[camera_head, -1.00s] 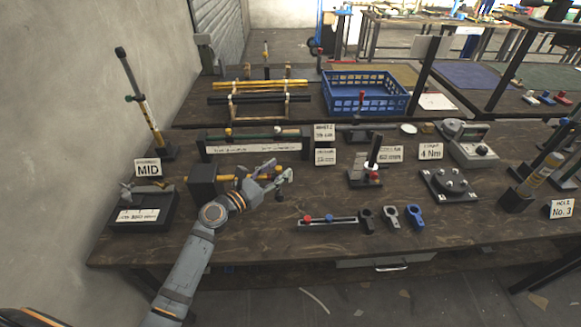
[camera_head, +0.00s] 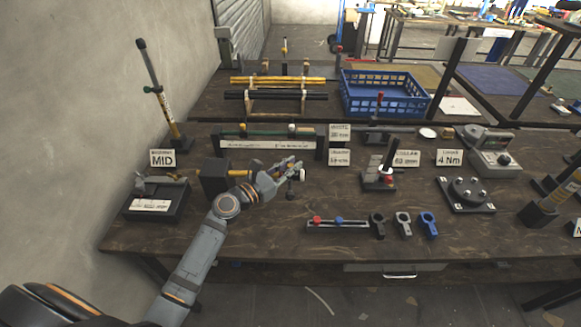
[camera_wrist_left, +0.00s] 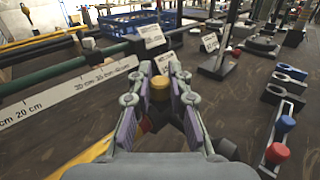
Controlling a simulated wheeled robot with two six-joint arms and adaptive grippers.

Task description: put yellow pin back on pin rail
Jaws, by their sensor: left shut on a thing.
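My left gripper (camera_head: 294,170) is above the middle of the table, behind and left of the pin rail. In the left wrist view its fingers (camera_wrist_left: 160,92) are shut on the yellow pin (camera_wrist_left: 160,86), whose round yellow top shows between the pads. The fingers hide the pin in the head view. The pin rail (camera_head: 352,224) is a low grey bar near the front of the table. It bears a red pin (camera_head: 317,220) and a blue pin (camera_head: 339,220); its right end lies by the black clamp. It also shows in the wrist view (camera_wrist_left: 270,167). My right gripper is out of view.
Black, grey and blue ring clamps (camera_head: 403,224) lie right of the rail. A dark block (camera_head: 214,180) stands beside my left wrist. A stand with a red-topped rod (camera_head: 379,180) is behind the rail. Bare wood lies in front of it.

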